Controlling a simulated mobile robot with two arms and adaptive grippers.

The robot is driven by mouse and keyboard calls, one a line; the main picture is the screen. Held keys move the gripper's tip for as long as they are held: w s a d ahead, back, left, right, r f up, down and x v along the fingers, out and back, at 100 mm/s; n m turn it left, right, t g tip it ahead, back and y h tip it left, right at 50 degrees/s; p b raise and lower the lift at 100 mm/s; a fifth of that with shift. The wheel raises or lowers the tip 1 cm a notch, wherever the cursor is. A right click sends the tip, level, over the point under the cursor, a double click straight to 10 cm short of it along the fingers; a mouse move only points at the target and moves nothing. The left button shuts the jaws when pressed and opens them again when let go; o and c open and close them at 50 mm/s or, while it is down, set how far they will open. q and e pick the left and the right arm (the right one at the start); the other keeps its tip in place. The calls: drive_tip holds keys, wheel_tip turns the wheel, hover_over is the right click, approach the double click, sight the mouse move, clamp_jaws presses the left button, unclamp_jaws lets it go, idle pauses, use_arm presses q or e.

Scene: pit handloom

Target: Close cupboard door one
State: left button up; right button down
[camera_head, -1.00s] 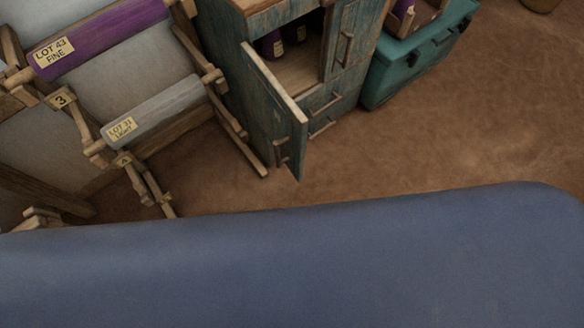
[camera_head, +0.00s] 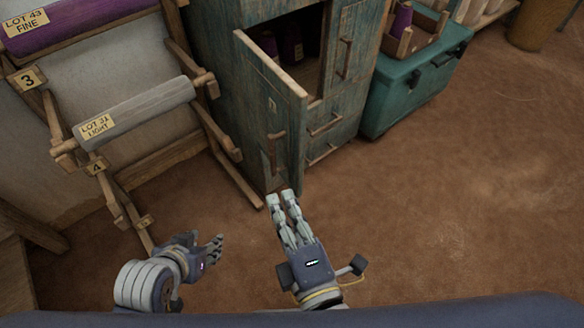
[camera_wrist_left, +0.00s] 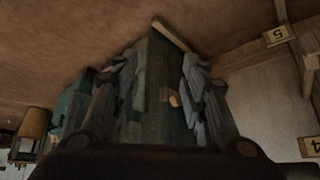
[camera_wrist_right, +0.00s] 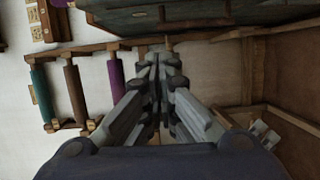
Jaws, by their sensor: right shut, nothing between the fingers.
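The teal cupboard (camera_head: 218,75) stands at the top centre of the head view. Its left door (camera_head: 272,115) is swung open toward me, with a wooden handle (camera_head: 273,148) on its outer face. The other door (camera_head: 350,50) is shut. My right gripper (camera_head: 283,195) is shut and empty, its fingertips near the open door's lower corner; I cannot tell whether they touch. My left gripper (camera_head: 212,243) is open and empty, lower left of the door. In the left wrist view, a teal door face (camera_wrist_left: 163,85) shows beyond the spread fingers.
A rack with a purple roll (camera_head: 85,22) and a grey roll (camera_head: 140,108) stands left of the cupboard. A teal chest (camera_head: 400,95) stands right of it. Dark purple cones (camera_head: 290,45) sit inside the cupboard. The brown floor (camera_head: 450,220) at the right is clear.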

use_arm(q)
drive_tip(key=s+a+f+g+p, duration=0.1)
drive_tip(key=s+a+g+p, duration=0.1)
drive_tip(key=s, duration=0.4)
drive_tip(key=shift+s+g+y+p, duration=0.15)
drive_tip(key=shift+g+y+p, duration=0.25)
drive_tip(key=shift+g+p, duration=0.4)
use_arm(e)
drive_tip(key=w+d+r, duration=0.1)
drive_tip(key=w, duration=1)
drive_tip(key=shift+w+r, duration=0.2)
drive_tip(key=shift+r, duration=0.05)
drive_tip(key=shift+d, duration=0.15)
